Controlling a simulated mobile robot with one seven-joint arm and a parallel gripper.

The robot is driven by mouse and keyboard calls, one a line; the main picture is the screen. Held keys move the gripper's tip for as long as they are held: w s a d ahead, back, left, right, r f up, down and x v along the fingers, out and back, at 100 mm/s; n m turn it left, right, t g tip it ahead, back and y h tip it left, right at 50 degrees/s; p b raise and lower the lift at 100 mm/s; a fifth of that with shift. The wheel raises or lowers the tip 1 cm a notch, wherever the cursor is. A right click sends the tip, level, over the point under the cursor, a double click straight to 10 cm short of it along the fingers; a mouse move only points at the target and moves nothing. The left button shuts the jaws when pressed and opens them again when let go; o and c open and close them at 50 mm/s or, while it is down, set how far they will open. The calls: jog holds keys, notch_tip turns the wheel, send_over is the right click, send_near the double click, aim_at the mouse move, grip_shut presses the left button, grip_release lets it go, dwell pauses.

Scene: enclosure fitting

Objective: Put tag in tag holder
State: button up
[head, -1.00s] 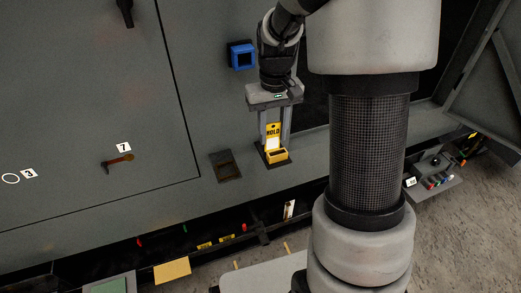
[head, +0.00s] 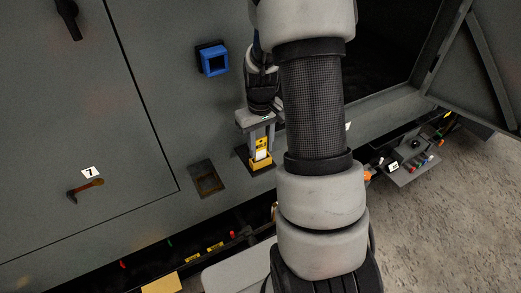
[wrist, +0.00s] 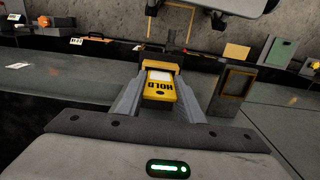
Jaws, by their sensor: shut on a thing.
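The tag (wrist: 161,88) is a yellow plate marked HOLD with a white panel. It also shows in the head view (head: 262,146), upright between my fingers. My gripper (wrist: 161,77) is shut on the tag, one grey finger at each side; it also shows in the head view (head: 262,150). The tag holder (wrist: 163,61) is a yellow open-topped box on a dark plate, straight beyond the fingertips. In the head view the holder (head: 261,165) is just below the tag. The tag's lower end meets or overlaps the holder's opening; I cannot tell how deep it sits.
A dark recessed frame (head: 207,179) lies left of the holder. A blue-framed box (head: 214,60) is on the grey panel above. A handle (head: 85,190) labelled 7 is at left. A small shelf with coloured items (head: 412,165) is at right. My arm covers the middle.

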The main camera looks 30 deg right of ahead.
jog(key=shift+f, duration=0.85)
jog(key=shift+f, duration=0.15)
jog(key=o, duration=1)
jog(key=shift+w, duration=0.1)
